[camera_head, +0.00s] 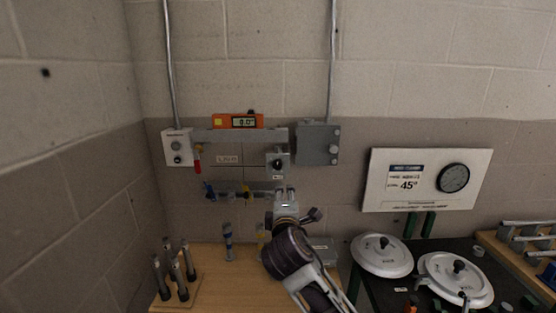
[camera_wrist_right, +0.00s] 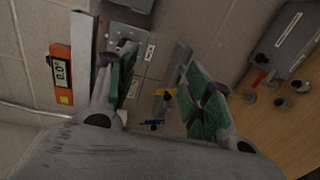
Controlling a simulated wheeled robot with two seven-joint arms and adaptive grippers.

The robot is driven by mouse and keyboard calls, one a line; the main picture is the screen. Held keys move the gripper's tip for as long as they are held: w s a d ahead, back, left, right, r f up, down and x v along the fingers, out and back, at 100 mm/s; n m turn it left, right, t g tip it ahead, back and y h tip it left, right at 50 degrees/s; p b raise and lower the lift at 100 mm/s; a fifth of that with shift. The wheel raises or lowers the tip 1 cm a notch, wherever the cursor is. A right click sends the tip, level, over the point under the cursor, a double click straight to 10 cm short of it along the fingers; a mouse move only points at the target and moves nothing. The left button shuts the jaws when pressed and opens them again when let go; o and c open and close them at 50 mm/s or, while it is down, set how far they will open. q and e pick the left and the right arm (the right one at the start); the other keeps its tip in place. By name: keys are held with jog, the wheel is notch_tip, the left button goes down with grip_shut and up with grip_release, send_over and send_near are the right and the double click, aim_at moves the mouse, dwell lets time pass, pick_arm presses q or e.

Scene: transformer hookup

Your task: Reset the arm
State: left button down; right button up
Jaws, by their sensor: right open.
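My right gripper (camera_head: 286,190) is raised in front of the wall panel, above the wooden table, its arm coming up from the bottom. In the right wrist view its two green-padded fingers (camera_wrist_right: 156,68) are spread apart, with nothing between them. Behind them are the wall panel, a yellow-handled part (camera_wrist_right: 166,92) and a blue-handled part (camera_wrist_right: 152,125). My left gripper does not show.
An orange digital level (camera_head: 238,121) reading 0.0 rests atop the panel. Grey posts (camera_head: 168,258) stand on the table (camera_head: 212,286) at left. White round lids (camera_head: 382,255) lie on a dark surface at right. A grey box (camera_head: 318,145) is on the wall.

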jog(key=s+d+f+m+g, duration=0.3)
jog(key=s+d+f+m, duration=0.15)
jog(key=f, duration=0.55)
jog(key=s+d+f+m+g, duration=0.35)
jog(key=s+d+f, duration=0.25)
jog(key=f, duration=0.5)
jog(key=s+d+f+m+g, duration=0.2)
jog(key=s+d+f+m, duration=0.15)
jog(key=s, duration=0.35)
jog(key=s+d+f+m+g, duration=0.2)
jog(key=s+d+f, duration=0.1)
jog(key=s+f, duration=0.3)
jog(key=s+d+f+m+g, duration=0.3)
jog(key=s+f, duration=0.1)
jog(key=s, duration=0.4)
jog(key=s+f, duration=0.3)
jog(key=f, duration=3.1)
jog(key=s+d+f+g, duration=0.1)
jog(key=s+d+f, duration=0.1)
jog(key=s+f, duration=0.7)
jog(key=s+d+f+g, duration=0.1)
jog(key=s+d+f, duration=0.1)
jog(key=s+f, duration=0.7)
jog(key=s, duration=0.4)
jog(key=shift+d+f+n, duration=0.25)
jog(key=shift+f+n, duration=0.05)
jog(key=shift+n, duration=0.05)
jog(key=shift+s, duration=0.1)
